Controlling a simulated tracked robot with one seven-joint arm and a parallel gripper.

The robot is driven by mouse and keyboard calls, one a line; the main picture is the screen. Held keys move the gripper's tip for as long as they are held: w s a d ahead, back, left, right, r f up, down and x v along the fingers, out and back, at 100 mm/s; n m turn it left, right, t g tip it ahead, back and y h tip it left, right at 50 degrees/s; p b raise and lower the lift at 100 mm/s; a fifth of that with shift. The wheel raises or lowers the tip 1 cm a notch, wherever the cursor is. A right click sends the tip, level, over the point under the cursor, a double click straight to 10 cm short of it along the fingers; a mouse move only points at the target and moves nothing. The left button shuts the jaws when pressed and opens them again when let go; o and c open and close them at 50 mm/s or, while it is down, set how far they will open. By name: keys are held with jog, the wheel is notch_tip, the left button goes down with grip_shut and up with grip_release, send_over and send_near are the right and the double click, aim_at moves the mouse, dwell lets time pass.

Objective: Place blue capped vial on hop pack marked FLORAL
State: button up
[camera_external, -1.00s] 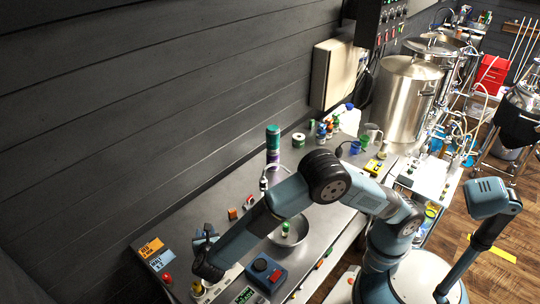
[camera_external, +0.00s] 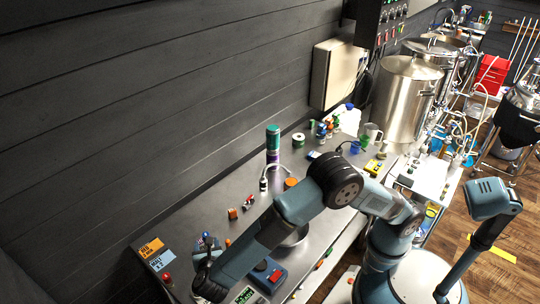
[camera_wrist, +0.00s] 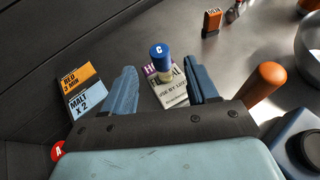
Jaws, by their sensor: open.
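The blue capped vial (camera_wrist: 161,58) stands upright in the wrist view, with a letter C on its cap. Behind and below it is a purple and white pack (camera_wrist: 170,95) with "USE BY" print. The vial appears to stand on or right against this pack; its foot is hard to make out. The word FLORAL is not readable. My gripper (camera_wrist: 162,78) is open, one finger to each side of the vial and pack, with a gap at both sides. In the external view my forearm and wrist reach down to the lower left, and the fingers are not clear.
A small orange box (camera_wrist: 212,22) and a steel bowl (camera_wrist: 303,68) lie farther right. Bench between is clear.

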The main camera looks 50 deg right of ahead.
jog(key=shift+v, duration=1.7)
